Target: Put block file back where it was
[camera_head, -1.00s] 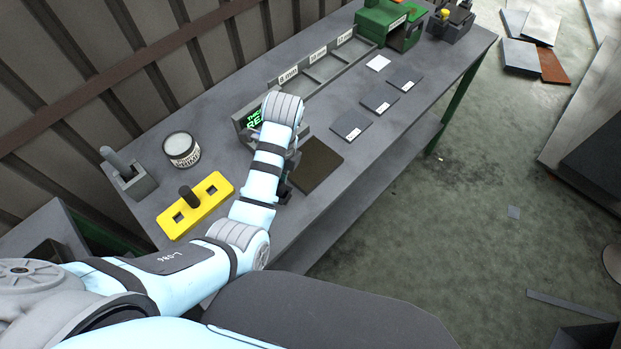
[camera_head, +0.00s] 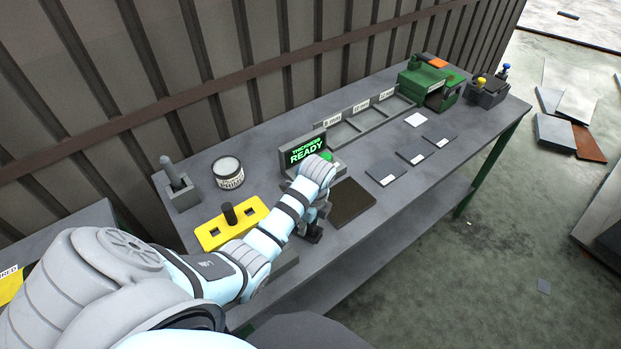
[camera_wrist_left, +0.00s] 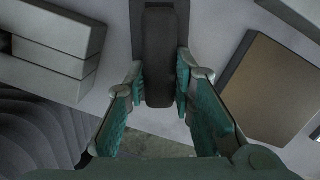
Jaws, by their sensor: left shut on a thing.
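My left gripper (camera_head: 312,236) is low over the front part of the workbench, just left of the dark brown pad (camera_head: 352,204). In the left wrist view its teal fingers (camera_wrist_left: 160,88) are shut on a dark, long, rounded handle, which I take to be the block file (camera_wrist_left: 160,50). A wider grey part shows behind the handle. In the head view the gripper and arm mostly hide the file. I cannot tell whether it touches the bench. The brown pad also shows at the right of the left wrist view (camera_wrist_left: 272,90). My right gripper is not in view.
A lit "READY" display (camera_head: 307,150) stands behind the gripper. A yellow holder (camera_head: 215,236), a round tin (camera_head: 228,172) and a grey stand (camera_head: 183,195) are to the left. Labelled trays (camera_head: 345,133), dark plates (camera_head: 385,175) and a green machine (camera_head: 430,85) are to the right.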

